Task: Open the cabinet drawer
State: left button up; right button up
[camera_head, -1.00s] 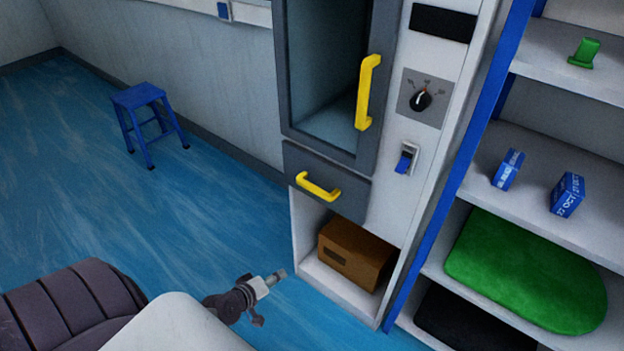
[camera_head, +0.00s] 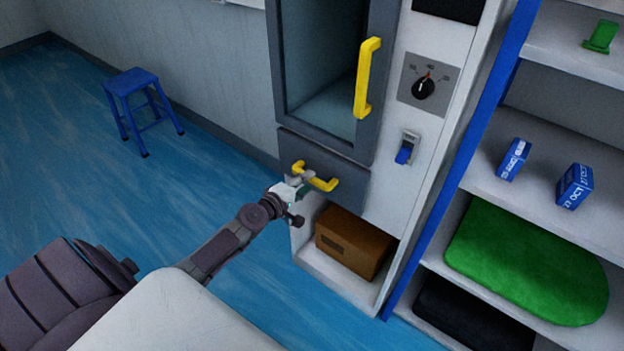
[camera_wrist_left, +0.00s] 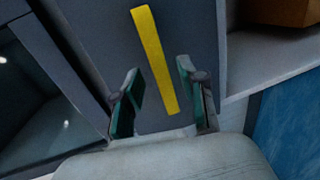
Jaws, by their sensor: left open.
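The cabinet drawer (camera_head: 348,179) is a dark grey front below the glass door, and it looks shut. Its yellow handle (camera_head: 321,180) runs across the front. My left gripper (camera_head: 303,184) is at the left end of this handle in the head view and hides part of it. In the left wrist view the two teal-padded fingers (camera_wrist_left: 160,97) are apart, with the yellow handle (camera_wrist_left: 157,65) showing between and beyond them. I cannot tell whether the fingers touch the handle. My right gripper is not in view.
Above the drawer is a glass door with a vertical yellow handle (camera_head: 367,78). A brown box (camera_head: 354,243) sits in the open space below. A shelf with a green mat (camera_head: 527,262) stands at right. A blue stool (camera_head: 134,84) stands at left on open floor.

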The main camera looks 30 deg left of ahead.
aim_at(312, 179)
pick_arm(q)
jog(key=shift+x, duration=1.55)
grip_shut()
